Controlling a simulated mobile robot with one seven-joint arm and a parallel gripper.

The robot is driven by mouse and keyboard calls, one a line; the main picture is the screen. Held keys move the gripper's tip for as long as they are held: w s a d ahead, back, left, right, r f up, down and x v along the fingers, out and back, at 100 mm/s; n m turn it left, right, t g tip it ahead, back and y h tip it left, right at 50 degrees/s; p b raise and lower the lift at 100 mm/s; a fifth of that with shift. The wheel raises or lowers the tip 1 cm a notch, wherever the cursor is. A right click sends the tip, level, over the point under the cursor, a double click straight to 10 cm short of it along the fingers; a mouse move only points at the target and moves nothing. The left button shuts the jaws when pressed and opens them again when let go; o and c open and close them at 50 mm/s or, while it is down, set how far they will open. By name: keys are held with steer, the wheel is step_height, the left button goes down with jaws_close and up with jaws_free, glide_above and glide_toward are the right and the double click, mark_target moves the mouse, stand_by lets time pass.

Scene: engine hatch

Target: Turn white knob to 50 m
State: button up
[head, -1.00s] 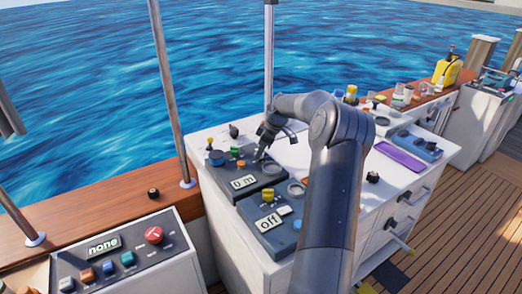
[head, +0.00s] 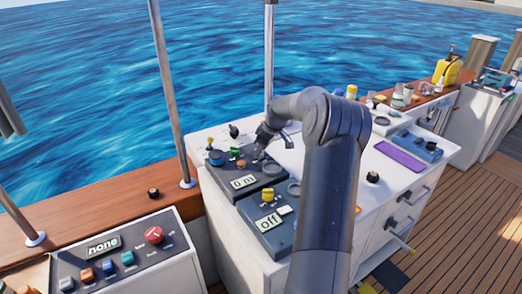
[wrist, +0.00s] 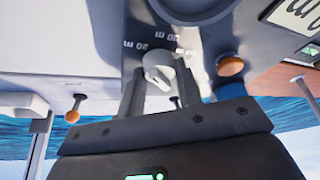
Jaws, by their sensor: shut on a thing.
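The white knob (wrist: 158,66) sits between the two fingers of my gripper (wrist: 161,80) in the wrist view. My gripper is shut on it. Metre labels are printed on the grey panel (wrist: 80,35) beside the knob, upside down in this view. In the head view my gripper (head: 259,153) is down at the dark control box, and the knob is hidden behind it. The display (head: 243,182) on this box reads 0 m.
An orange button (wrist: 230,66) is close to the right finger in the wrist view. A second box with a display (head: 269,222) reading "off" stands in front. A purple tray (head: 399,157) lies to the right on the white cabinet.

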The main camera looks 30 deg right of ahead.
steer(key=m+h, duration=0.1)
steer(key=m, duration=0.3)
steer(key=shift+a+m+h, duration=0.2)
steer(key=shift+m+h, duration=0.1)
steer(key=shift+h, duration=0.1)
steer(key=m+h, duration=0.1)
steer(key=m, duration=0.1)
steer(key=m+h, duration=0.1)
steer(key=m, duration=0.2)
steer(key=shift+a, duration=0.15)
steer(key=m+h, duration=0.1)
steer(key=m, duration=0.2)
steer(key=m+g, duration=0.1)
steer(key=m, duration=0.1)
steer(key=shift+w+a+m+h, duration=0.1)
steer(key=shift+m+h, duration=0.3)
steer(key=m+g, duration=0.1)
steer(key=m, duration=0.3)
steer(key=shift+h, duration=0.4)
steer(key=shift+m+g, duration=0.3)
